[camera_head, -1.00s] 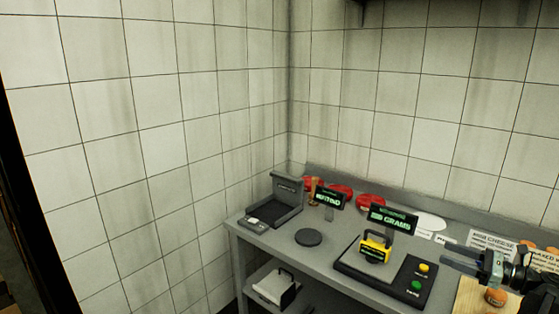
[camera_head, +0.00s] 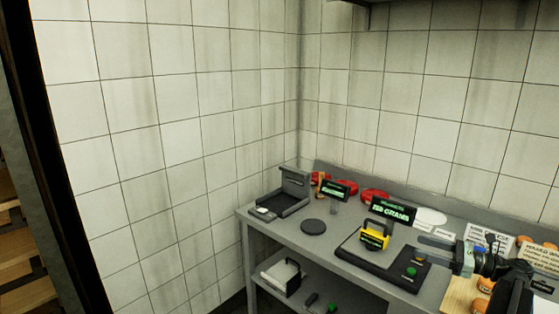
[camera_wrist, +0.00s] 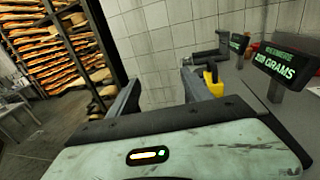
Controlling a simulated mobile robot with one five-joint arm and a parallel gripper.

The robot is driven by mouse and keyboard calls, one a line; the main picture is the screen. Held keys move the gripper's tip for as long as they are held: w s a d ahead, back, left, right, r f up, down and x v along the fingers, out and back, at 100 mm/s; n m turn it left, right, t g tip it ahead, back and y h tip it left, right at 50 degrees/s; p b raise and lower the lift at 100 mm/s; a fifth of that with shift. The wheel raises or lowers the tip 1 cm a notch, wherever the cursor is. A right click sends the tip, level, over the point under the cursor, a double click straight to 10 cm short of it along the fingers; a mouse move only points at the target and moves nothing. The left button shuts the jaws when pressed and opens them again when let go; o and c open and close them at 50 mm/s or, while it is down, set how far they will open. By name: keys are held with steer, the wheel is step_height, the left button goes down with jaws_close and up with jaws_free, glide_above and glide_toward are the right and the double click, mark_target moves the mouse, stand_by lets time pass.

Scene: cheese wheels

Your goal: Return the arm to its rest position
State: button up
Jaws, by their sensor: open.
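My gripper (camera_head: 428,243) is at the right of the head view, above the counter near the right end of the black scale. Its jaws are open and empty. In the wrist view the two jaws (camera_wrist: 160,85) stand wide apart, with nothing between them. A yellow block with a black handle (camera_head: 375,236) stands on the black scale (camera_head: 350,254), to the left of my gripper. It also shows in the wrist view (camera_wrist: 214,84), beyond the right jaw. The scale's sign (camera_head: 393,210) reads in grams. Part of the scale's right side is behind my arm.
The grey counter (camera_head: 290,233) runs along the tiled wall. Orange pieces and paper signs (camera_head: 486,238) stand at the right. A lower shelf holds a white item (camera_head: 281,276). Cheese racks (camera_wrist: 55,50) stand left.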

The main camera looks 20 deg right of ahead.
steer(key=w+a+f+n+g+y, duration=0.1)
steer(key=w+a+f+n+g, duration=0.2)
steer(key=a, duration=0.8)
steer(key=w+a+n+g, duration=0.1)
steer(key=w+a+g, duration=0.3)
steer(key=a, duration=0.6)
steer(key=w+a+f+n+g+y, duration=0.1)
steer(key=w+a+f+n+g, duration=0.1)
steer(key=w+a, duration=0.65)
steer(key=s+a+f+n+g+h+p, duration=0.1)
steer(key=s+a+f+n+g+h, duration=0.2)
steer(key=a, duration=0.5)
steer(key=s+a+f+n+g+h, duration=0.1)
steer(key=s+a+f+n+h, duration=0.25)
steer(key=a, duration=0.55)
steer(key=s+a+f+n+g+p, duration=0.1)
steer(key=s+a+f+n, duration=0.25)
steer(key=a+f, duration=0.35)
steer(key=s+d+f+n+h, duration=0.1)
steer(key=d+f+n+h, duration=0.2)
steer(key=d+n+h, duration=0.4)
steer(key=d+n, duration=0.1)
steer(key=n, duration=0.3)
steer(key=shift+s+d+f+n+t, duration=0.3)
steer(key=shift+d, duration=0.05)
steer(key=shift+h, duration=0.25)
